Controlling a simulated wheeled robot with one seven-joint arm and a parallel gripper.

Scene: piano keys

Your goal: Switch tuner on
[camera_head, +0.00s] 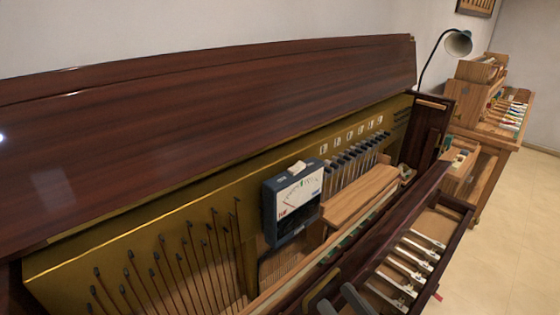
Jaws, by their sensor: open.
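The tuner (292,203) is a dark blue-black box with a white dial face, a needle and red and green marks. It stands upright inside the open piano, near the middle of the view. A small light-coloured piece (297,167) shows on its top edge; I cannot tell if it is the switch. The needle leans to the left of the dial. My gripper (341,300) shows only as two dark grey fingers at the bottom edge, apart from each other and empty. It is below and to the right of the tuner, not touching it. The rest of it is out of view.
The raised dark wooden piano lid (220,100) fills the upper left. Thin rods (170,265) and a row of hammers (355,160) flank the tuner. A wooden block (360,195) lies right of it. Several white keys (410,265) sit at lower right. A lamp (457,43) and workbench stand behind.

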